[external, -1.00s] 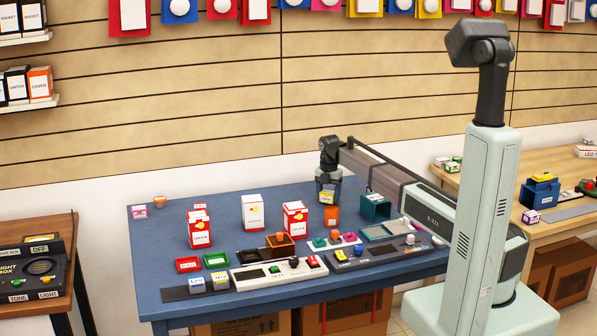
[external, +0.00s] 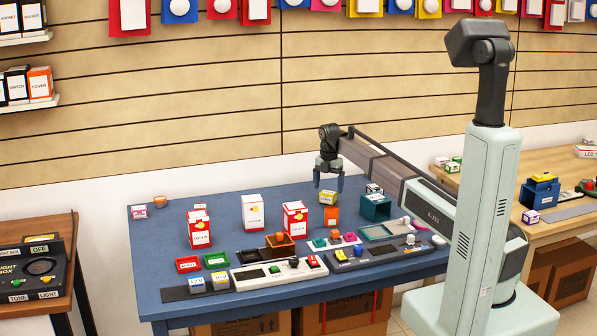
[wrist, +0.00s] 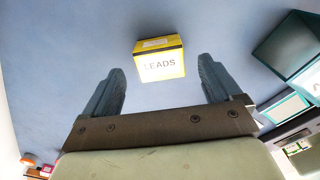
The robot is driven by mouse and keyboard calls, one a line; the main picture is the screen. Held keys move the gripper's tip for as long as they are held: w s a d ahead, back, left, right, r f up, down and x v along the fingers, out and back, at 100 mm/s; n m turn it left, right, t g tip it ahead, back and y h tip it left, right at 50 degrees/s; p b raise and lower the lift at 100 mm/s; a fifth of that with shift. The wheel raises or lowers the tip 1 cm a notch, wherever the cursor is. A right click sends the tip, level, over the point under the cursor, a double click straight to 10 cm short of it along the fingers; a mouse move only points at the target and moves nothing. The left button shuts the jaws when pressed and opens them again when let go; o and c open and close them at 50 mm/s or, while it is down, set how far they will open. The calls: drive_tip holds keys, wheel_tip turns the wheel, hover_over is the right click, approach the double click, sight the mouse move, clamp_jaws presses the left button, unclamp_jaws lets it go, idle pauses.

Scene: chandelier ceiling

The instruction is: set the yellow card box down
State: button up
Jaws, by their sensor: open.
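The yellow card box (external: 327,197) stands on the blue table, behind the orange block. In the wrist view the box (wrist: 160,62) is a small yellow carton with a white front lettered "LEADS", and it lies beyond the fingertips. My gripper (external: 328,183) is open and empty above the box, its two fingers pointing down. The wrist view shows its blue-grey fingers (wrist: 160,78) spread wide, with clear space between each of them and the box.
An orange block (external: 331,217) stands just in front of the box. A teal open bin (external: 376,207) stands to the right, with a small white-labelled box behind it. Red and white cartons (external: 295,219) stand to the left. The table's back left is largely clear.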

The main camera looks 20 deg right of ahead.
sight(328, 192)
wheel_tip(328, 192, up, 8)
drive_tip(key=shift+f, duration=0.2)
